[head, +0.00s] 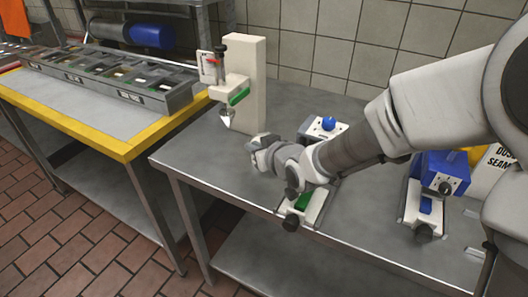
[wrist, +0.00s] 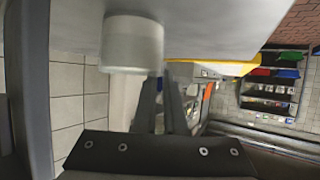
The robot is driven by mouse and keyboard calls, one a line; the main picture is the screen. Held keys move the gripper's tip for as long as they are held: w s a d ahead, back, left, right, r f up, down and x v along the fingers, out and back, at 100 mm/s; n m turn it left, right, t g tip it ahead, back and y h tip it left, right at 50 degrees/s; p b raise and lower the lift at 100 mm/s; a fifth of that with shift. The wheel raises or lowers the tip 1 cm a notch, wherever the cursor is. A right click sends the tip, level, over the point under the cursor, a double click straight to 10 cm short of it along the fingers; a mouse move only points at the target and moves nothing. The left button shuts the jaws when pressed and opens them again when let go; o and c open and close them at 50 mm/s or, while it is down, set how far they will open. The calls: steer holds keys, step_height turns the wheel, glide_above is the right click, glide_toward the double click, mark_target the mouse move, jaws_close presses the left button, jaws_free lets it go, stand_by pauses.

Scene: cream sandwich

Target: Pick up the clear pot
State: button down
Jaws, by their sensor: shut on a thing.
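The clear pot (wrist: 132,45) is a pale, see-through cylinder in the upper left of the wrist view. It sits at the tips of my gripper (wrist: 163,75), whose two dark fingers lie close together and are shut on it. In the head view my gripper (head: 260,150) is low over the steel table, just in front of the white dispenser stand. The pot cannot be clearly made out there, and its exact contact with the table is hidden.
The white dispenser stand (head: 253,85) with its nozzle rises right behind my gripper. A yellow-edged table (head: 118,146) with a bin rack (head: 105,77) is at left.

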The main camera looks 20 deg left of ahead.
steer(key=shift+s+d+f, duration=0.1)
steer(key=shift+d+f, duration=0.05)
steer(key=shift+f, duration=0.15)
step_height(320, 180, up, 18)
steer(key=p, duration=0.9)
steer(key=shift+r, duration=0.25)
